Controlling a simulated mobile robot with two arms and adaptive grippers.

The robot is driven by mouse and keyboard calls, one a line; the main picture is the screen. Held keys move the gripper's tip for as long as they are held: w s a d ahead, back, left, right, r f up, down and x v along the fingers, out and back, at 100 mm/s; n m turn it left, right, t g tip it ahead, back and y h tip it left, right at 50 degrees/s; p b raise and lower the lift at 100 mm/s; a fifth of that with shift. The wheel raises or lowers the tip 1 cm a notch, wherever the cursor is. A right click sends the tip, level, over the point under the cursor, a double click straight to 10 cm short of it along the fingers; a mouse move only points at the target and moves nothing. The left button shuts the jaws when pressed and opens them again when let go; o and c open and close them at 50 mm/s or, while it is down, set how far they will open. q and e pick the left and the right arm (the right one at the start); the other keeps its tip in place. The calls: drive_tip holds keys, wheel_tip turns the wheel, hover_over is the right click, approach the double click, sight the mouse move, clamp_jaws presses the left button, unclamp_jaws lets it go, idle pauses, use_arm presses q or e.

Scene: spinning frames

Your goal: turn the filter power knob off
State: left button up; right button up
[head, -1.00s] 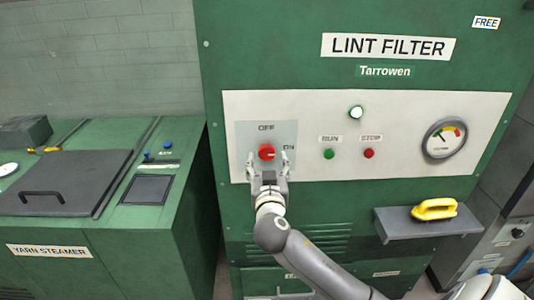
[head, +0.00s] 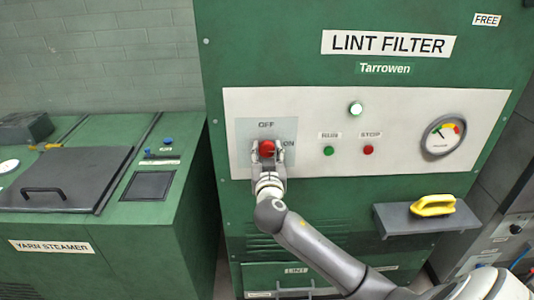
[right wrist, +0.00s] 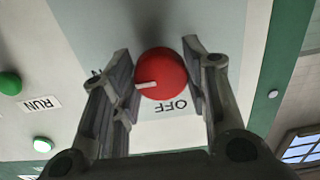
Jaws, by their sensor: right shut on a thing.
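The red filter power knob (head: 267,148) sits on a grey plate on the white panel of the lint filter. "OFF" is printed above it and "ON" to its right. My right gripper (head: 267,151) is shut on the knob, one finger on each side. In the right wrist view, which is upside down to the panel, the knob (right wrist: 161,74) shows between the fingers (right wrist: 160,85). Its white pointer mark points left there, toward the RUN side, which is the ON side in the head view. My left gripper is not in view.
A lit white lamp (head: 356,109), green RUN button (head: 328,151), red STOP button (head: 368,150) and gauge (head: 443,137) are right of the knob. The yarn steamer (head: 150,225) stands left.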

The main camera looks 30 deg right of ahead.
drive_tip(key=shift+n, duration=0.3)
drive_tip(key=shift+c, duration=0.4)
drive_tip(key=n, duration=0.3)
drive_tip(key=shift+p, duration=0.4)
drive_tip(key=n+p, duration=0.1)
drive_tip(key=n, duration=0.3)
drive_tip(key=shift+d+r+n+p, duration=0.1)
drive_tip(key=shift+r+n+p, duration=0.05)
drive_tip(key=shift+n+p, duration=0.15)
drive_tip(key=n+p, duration=0.2)
drive_tip(key=n, duration=0.2)
drive_tip(key=shift+s+r+n, duration=0.1)
drive_tip(key=shift+n, duration=0.2)
drive_tip(key=n+p, duration=0.2)
drive_tip(key=n, duration=0.2)
drive_tip(key=shift+n+p, duration=0.35)
drive_tip(key=shift+n, duration=0.35)
drive_tip(key=o, duration=1)
drive_tip(key=shift+o, duration=0.2)
